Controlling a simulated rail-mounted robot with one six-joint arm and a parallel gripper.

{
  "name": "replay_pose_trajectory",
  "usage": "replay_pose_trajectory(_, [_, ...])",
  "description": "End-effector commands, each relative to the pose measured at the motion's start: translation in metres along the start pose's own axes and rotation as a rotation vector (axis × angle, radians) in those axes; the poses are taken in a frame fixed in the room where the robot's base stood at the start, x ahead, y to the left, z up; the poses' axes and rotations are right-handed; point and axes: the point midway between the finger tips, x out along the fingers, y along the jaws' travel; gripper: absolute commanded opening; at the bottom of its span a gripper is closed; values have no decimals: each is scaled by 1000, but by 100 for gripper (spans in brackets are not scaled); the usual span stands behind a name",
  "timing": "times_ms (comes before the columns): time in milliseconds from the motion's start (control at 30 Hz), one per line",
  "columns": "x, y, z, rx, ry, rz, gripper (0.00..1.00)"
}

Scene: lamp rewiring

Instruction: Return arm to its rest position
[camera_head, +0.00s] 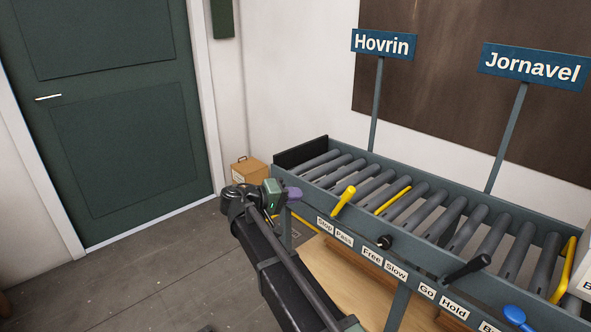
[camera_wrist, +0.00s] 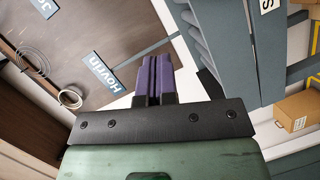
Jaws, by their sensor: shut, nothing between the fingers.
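My gripper (camera_head: 291,194) is at the left end of the roller conveyor, in front of its near side, with its purple fingers pointing right. In the wrist view, the purple fingers (camera_wrist: 154,76) are together, with nothing between them. My dark arm runs from the bottom middle of the head view up to the gripper. The conveyor frame (camera_head: 440,263) carries grey rollers and levers along its near side. The yellow lever (camera_head: 343,201) is just right of my gripper, with a gap between them in the picture.
Blue signs read Hovrin (camera_head: 383,44) and Jornavel (camera_head: 534,67). A black-knobbed lever (camera_head: 384,242), a black-handled lever (camera_head: 467,269) and a blue lever (camera_head: 516,316) line the conveyor's front. A cardboard box (camera_head: 248,170) stands behind my gripper. The floor (camera_head: 150,275) at left is clear before the green door (camera_head: 120,120).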

Motion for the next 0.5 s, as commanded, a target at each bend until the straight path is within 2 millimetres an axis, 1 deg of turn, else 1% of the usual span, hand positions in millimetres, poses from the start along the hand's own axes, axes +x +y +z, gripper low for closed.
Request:
replay_pose_trajectory(67, [0,-20,33,-59,-38,-161,0])
replay_pose_trajectory(100, [4,-31,59,-93,-72,-276,0])
replay_pose_trajectory(133, [8,-39,80,-114,-101,-368,0])
replay_pose_trajectory(167, [14,-46,103,-130,-133,-460,0])
replay_pose_trajectory(200, [20,-54,131,-143,-173,-579,0])
replay_pose_trajectory(233, [24,-58,151,-148,-200,-665,0])
replay_pose_trajectory(267, [26,-61,170,-146,-227,-746,0])
replay_pose_trajectory(300, [28,-64,195,-138,-260,-850,0])
replay_pose_trajectory(367, [30,-65,230,-112,-306,-996,0])
replay_pose_trajectory(400, [30,-64,252,-85,-334,-1086,0])
replay_pose_trajectory(467, [31,-59,283,-27,-378,-1206,0])
replay_pose_trajectory(500, [33,-54,303,21,-408,-1271,0])
